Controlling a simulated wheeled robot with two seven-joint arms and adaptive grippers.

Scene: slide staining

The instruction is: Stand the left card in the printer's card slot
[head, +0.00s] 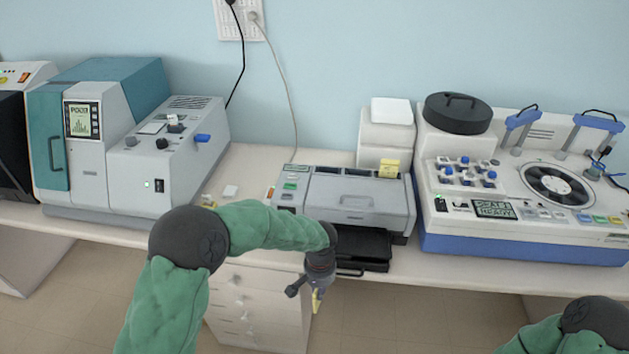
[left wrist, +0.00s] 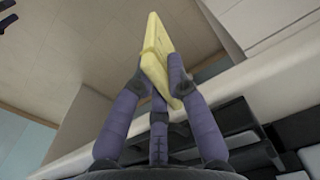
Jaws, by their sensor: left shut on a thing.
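My left gripper (head: 318,287) hangs in front of the printer (head: 345,203), low and short of the counter's front edge. It is shut on a yellow card (left wrist: 158,50), which sticks out beyond the fingertips in the left wrist view and points down in the head view. Dark slots (head: 328,169) run along the printer's top rear. Another yellow piece (head: 389,168) stands upright at the right end of that row; I cannot tell how deep it sits. My right gripper is out of view; only part of that arm shows at the lower right.
The printer's black tray (head: 352,249) juts forward beside my left gripper. A grey-teal machine (head: 125,140) stands left, and a white-blue machine (head: 530,190) stands close on the right. A white box (head: 386,135) is behind the printer. Drawers (head: 257,305) are below the counter.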

